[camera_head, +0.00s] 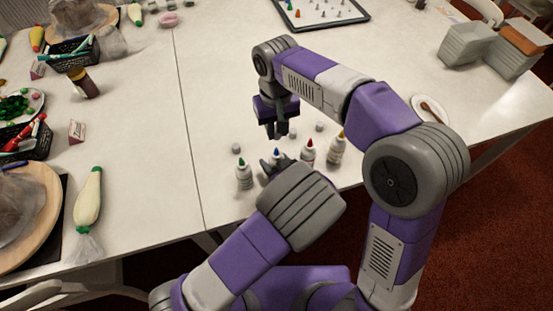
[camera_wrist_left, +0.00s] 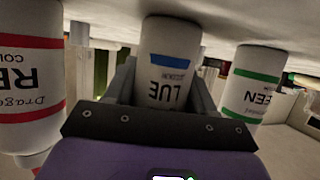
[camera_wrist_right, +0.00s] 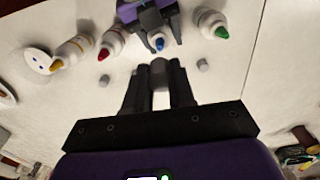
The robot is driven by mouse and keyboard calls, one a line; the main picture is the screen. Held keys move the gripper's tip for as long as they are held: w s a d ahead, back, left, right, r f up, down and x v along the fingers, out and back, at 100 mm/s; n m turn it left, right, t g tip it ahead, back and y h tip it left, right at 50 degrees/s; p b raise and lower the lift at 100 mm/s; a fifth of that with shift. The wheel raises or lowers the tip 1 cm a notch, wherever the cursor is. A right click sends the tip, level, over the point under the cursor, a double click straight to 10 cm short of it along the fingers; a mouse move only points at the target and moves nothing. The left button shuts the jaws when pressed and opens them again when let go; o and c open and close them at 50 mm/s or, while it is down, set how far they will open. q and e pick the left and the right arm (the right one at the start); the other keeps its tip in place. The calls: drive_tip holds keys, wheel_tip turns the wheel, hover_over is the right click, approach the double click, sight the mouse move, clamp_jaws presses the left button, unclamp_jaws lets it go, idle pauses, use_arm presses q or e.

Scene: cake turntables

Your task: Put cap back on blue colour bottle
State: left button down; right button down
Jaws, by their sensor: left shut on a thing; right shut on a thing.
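The blue bottle (camera_wrist_left: 165,65), white with a blue band, stands upright among the others in the left wrist view, which shows it upside down. Its blue tip (camera_wrist_right: 159,44) is uncovered. My left gripper (camera_head: 270,163) is shut on its body, with a finger on each side. My right gripper (camera_head: 277,131) points down just above and behind the bottle. It is shut on a small grey cap (camera_wrist_right: 159,74), best seen in the right wrist view. The cap is apart from the blue tip. In the head view my left wrist hides much of the bottle.
Green (camera_head: 244,174), red (camera_head: 308,153) and yellow (camera_head: 336,148) bottles stand close by. Loose caps lie near the green bottle (camera_head: 236,148) and behind the yellow bottle (camera_head: 320,127). A small plate (camera_head: 420,102) lies right. The table behind my right gripper is clear.

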sight(276, 149)
drive_tip(key=shift+f, duration=2.35)
drive_tip(key=shift+f, duration=0.85)
drive_tip(key=shift+f, duration=0.6)
drive_tip(key=m, duration=1.3)
